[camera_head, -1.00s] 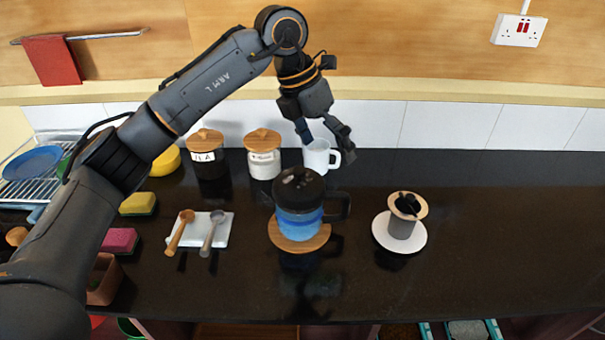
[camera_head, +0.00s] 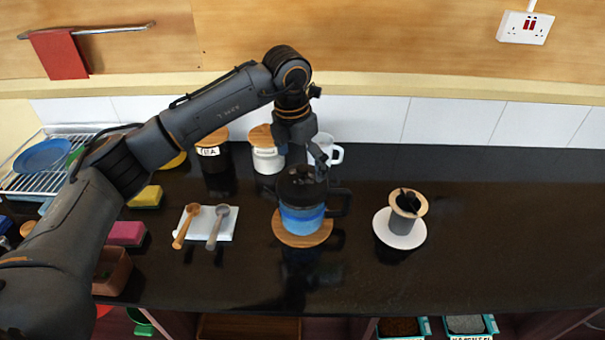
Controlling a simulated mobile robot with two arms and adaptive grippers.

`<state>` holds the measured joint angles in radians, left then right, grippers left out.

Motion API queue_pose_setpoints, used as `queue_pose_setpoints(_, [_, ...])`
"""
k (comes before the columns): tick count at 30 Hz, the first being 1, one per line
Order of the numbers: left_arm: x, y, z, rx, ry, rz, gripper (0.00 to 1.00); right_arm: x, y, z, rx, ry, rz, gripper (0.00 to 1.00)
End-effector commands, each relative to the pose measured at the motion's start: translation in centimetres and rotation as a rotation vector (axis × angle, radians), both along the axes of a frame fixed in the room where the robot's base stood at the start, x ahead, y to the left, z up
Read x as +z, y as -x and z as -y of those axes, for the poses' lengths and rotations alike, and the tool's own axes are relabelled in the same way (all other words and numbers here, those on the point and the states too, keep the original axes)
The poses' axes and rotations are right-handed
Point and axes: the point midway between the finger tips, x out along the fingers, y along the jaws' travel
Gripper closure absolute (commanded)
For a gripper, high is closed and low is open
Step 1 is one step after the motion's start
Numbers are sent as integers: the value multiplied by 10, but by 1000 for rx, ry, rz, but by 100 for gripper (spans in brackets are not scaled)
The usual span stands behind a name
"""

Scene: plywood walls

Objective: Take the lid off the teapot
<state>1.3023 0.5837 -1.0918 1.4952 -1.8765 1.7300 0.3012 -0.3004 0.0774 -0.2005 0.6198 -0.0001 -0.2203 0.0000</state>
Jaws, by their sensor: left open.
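The teapot (camera_head: 301,219) is a glass pot with blue contents and a black handle at its right. It stands upright on a round wooden coaster (camera_head: 285,236) on the black counter. Its black lid (camera_head: 296,187) is on top. My left gripper (camera_head: 309,172) is open and points down, right at the lid. Its fingers are dark against the dark lid, so I cannot tell whether they touch it. My right gripper does not show.
A tea jar (camera_head: 215,161), another wooden-lidded jar (camera_head: 268,158) and a white mug (camera_head: 334,154) stand behind the teapot. A white tray with spoons (camera_head: 227,231) lies to the left. A cup with a dripper (camera_head: 405,212) stands on a white saucer to the right. The far right counter is clear.

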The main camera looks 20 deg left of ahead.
Motion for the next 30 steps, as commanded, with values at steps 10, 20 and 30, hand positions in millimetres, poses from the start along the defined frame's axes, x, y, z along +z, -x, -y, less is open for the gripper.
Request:
queue_pose_setpoints(10, [-33,-4,2,0,1,0,0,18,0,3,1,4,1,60])
queue_pose_setpoints(20, [-33,-4,2,0,2,0,35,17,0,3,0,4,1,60])
queue_pose_setpoints(30, [-36,-2,2,-2,0,-7,55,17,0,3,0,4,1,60])
